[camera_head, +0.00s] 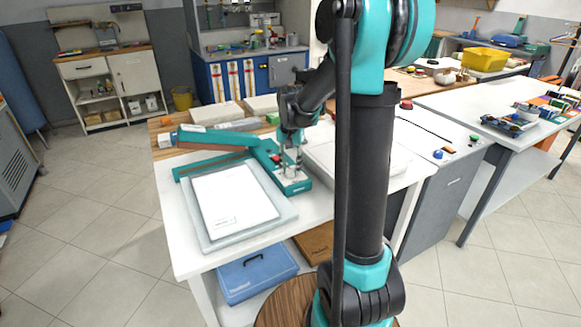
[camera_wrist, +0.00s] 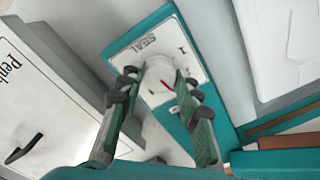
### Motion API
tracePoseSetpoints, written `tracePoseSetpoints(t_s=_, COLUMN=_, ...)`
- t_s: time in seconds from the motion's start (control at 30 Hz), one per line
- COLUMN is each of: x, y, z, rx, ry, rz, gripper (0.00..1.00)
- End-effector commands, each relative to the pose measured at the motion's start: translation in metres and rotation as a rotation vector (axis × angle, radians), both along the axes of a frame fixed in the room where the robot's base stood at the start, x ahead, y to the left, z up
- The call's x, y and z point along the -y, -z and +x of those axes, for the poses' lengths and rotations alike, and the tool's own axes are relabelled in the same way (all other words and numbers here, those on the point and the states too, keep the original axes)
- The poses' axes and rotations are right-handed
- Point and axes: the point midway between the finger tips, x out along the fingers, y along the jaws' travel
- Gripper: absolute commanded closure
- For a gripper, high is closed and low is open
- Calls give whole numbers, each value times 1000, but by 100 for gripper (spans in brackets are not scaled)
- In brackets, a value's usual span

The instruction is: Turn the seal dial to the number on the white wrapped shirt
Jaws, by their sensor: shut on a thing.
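The seal dial is a round white knob (camera_wrist: 157,72) with a red pointer mark, on a white plate marked SEAL (camera_wrist: 134,56) with small numbers around it. The plate sits on the teal sealer (camera_head: 298,187). My gripper (camera_wrist: 159,86) has its fingers shut on either side of the knob; in the head view it reaches down (camera_head: 291,163) onto the sealer. Fingers hide part of the plate. The white wrapped shirt (camera_head: 235,195) lies flat left of the sealer.
A teal sealing arm (camera_head: 215,138) lies behind the shirt. A white flat thing (camera_head: 375,165) lies right of the sealer, close to my gripper. A blue case (camera_head: 257,275) is on the shelf below. The table's front edge (camera_head: 260,245) is bare.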

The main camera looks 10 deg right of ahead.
Motion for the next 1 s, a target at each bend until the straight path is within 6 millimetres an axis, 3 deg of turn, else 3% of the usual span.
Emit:
tracePoseSetpoints(t_s=0.33, x=0, y=0, z=0, rx=1, ry=147, rz=0, gripper=95)
tracePoseSetpoints(t_s=0.9, x=0, y=0, z=0, rx=1, ry=176, rz=0, gripper=95)
tracePoseSetpoints(t_s=0.93, x=0, y=0, z=0, rx=1, ry=176, rz=0, gripper=63)
tracePoseSetpoints(t_s=1.0, x=0, y=0, z=0, rx=1, ry=175, rz=0, gripper=54)
